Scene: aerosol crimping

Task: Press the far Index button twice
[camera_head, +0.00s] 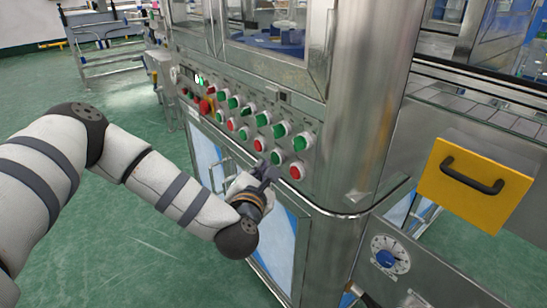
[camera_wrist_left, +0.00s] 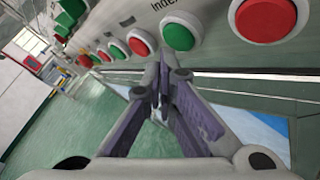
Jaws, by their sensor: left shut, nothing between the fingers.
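A sloping steel control panel (camera_head: 240,132) carries rows of green and red push buttons. In the left wrist view the printed word "Index" sits at the top edge, just above a green button (camera_wrist_left: 182,30) and left of a large red button (camera_wrist_left: 265,18). The same green button (camera_head: 276,157) and red button (camera_head: 297,172) are at the panel's near lower end in the head view. My left gripper (camera_head: 268,170) is shut and empty just below that green button; its fingers (camera_wrist_left: 164,88) point toward the panel, with no clear contact. I cannot tell the far Index button from the others.
A red knob (camera_head: 206,105) stands out at the panel's far end. A rounded steel post (camera_head: 360,110) borders the panel on the right. A yellow box with a black handle (camera_head: 475,182) and a dial (camera_head: 390,255) are further right. Green floor is open on the left.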

